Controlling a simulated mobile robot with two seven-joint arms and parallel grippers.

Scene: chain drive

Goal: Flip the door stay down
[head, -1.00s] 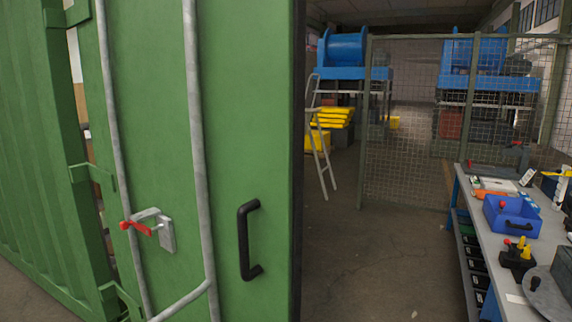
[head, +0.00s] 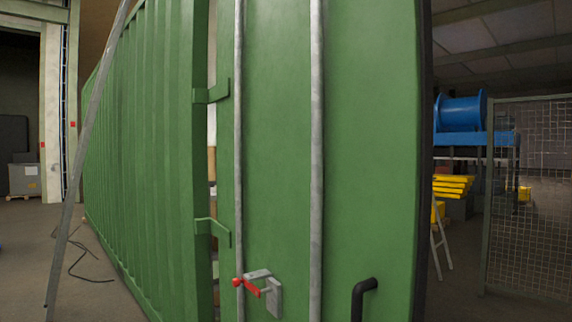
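The green container door (head: 370,150) stands in the middle of the head view, with two grey vertical bars on it. A grey bracket (head: 272,294) with a red-ended piece (head: 250,287) sits low on the door by the left bar; I cannot tell for sure that this is the door stay. The red piece sticks out to the left across that bar. A black door handle (head: 361,296) is at the lower right of the door, cut off by the bottom edge. Neither of my grippers is in view.
The ribbed green container wall (head: 140,150) runs back to the left, joined to the door by hinge straps (head: 215,93). A leaning grey pole (head: 82,150) stands at left, with a dark cable (head: 78,262) on the floor. A mesh fence (head: 530,200) is at right.

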